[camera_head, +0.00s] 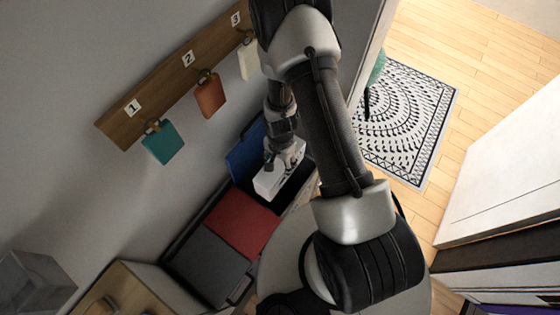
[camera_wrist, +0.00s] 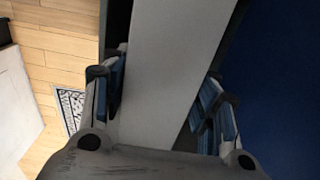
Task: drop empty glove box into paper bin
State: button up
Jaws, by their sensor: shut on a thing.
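A white box (camera_head: 268,184), which looks like the empty glove box, is held in my gripper (camera_head: 284,163). In the wrist view the pale box (camera_wrist: 172,60) runs up between the two fingers of my gripper (camera_wrist: 165,90), which is shut on it. The box hangs over a dark opening (camera_head: 291,190) in the row of bins. A raised blue lid (camera_head: 245,150) stands behind this opening, against the wall; blue also fills the right of the wrist view (camera_wrist: 283,75). No label shows, so I cannot read which bin is for paper.
A red lid (camera_head: 241,222) and a dark grey lid (camera_head: 205,261) lie closed beside the opening. A wooden board (camera_head: 170,83) with numbered hooks and hanging tags is on the wall above. A patterned rug (camera_head: 410,115) lies on the wooden floor at the right.

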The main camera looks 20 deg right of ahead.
jog(key=shift+f, duration=0.1)
dwell(0.6)
jog(key=o, duration=1.1)
jog(key=shift+o, duration=0.2)
notch_tip(320, 180, up, 12)
jog(key=shift+s, duration=0.1)
